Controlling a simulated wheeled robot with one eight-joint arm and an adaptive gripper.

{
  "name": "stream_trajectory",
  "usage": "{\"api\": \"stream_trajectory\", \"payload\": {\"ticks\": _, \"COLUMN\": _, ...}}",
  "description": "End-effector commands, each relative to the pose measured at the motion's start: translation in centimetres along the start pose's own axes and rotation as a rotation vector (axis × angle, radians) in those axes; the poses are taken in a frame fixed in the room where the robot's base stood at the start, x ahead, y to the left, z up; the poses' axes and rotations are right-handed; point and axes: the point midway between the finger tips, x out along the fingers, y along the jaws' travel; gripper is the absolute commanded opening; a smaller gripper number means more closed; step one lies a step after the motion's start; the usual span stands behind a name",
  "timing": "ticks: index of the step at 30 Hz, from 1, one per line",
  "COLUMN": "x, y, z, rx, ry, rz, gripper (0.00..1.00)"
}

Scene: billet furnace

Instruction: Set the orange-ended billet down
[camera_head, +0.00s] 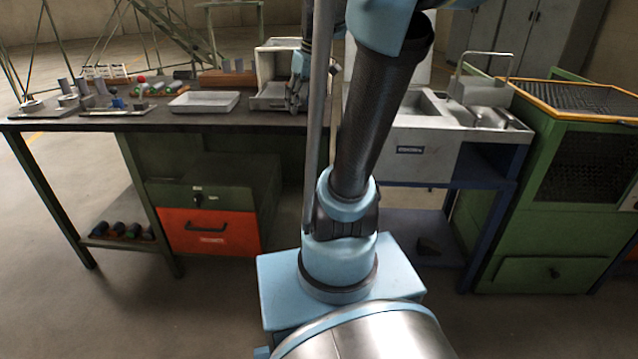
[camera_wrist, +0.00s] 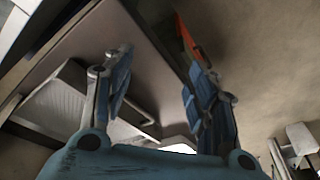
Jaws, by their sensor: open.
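My gripper (camera_head: 294,97) hangs over the bench at the front of a small open-fronted box furnace (camera_head: 263,66). In the wrist view my gripper (camera_wrist: 158,85) has its two fingers wide apart, with nothing visible between them. I cannot pick out the orange-ended billet for certain. Several short dark billets with coloured ends (camera_head: 119,230) lie on the lower shelf at the left; their end colours are too small to tell apart. More small coloured pieces (camera_head: 152,88) lie on the bench. My arm hides part of the bench around the furnace.
A shallow pale tray (camera_head: 204,102) lies on the dark bench (camera_head: 215,119) left of the furnace. A grey sink unit (camera_head: 423,150) stands to the right, then a green cabinet (camera_head: 535,225). An orange drawer (camera_head: 209,231) sits below the bench. The floor in front is clear.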

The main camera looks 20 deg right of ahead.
Motion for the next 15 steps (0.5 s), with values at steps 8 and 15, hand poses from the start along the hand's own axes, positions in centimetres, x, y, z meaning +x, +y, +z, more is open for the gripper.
{"api": "stream_trajectory", "payload": {"ticks": 8, "x": 4.8, "y": -3.8, "z": 9.4, "rx": 0.172, "ry": -0.032, "rz": 0.057, "gripper": 0.52}}
{"api": "stream_trajectory", "payload": {"ticks": 15, "x": 9.6, "y": -5.9, "z": 16.6, "rx": 0.315, "ry": -0.045, "rz": 0.11, "gripper": 0.52}}
